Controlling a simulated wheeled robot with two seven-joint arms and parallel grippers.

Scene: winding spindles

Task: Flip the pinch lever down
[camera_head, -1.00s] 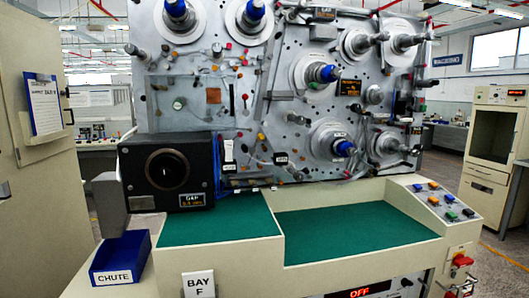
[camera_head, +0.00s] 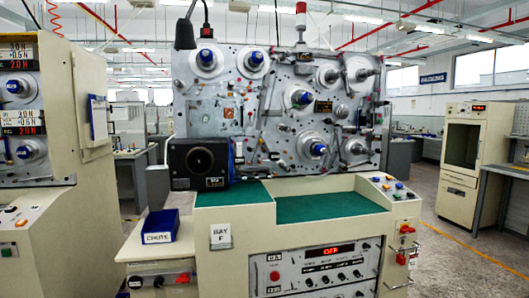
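The winding machine's grey metal face (camera_head: 235,115) stands upright at the centre, carrying several spindles with blue or grey hubs, rollers and small levers. A black box (camera_head: 200,162) with a round dark opening sits at its lower left. A small white upright part (camera_head: 239,148) is just right of that box. The levers are too small at this distance for me to tell which one is the pinch lever or how it stands. Neither of my grippers is in view.
A green-topped ledge (camera_head: 325,207) runs below the face, with a button panel (camera_head: 395,188) at its right. A blue CHUTE bin (camera_head: 160,226) sits at the left. Another machine (camera_head: 45,170) stands at far left, a cream cabinet (camera_head: 465,150) at right. Floor between is open.

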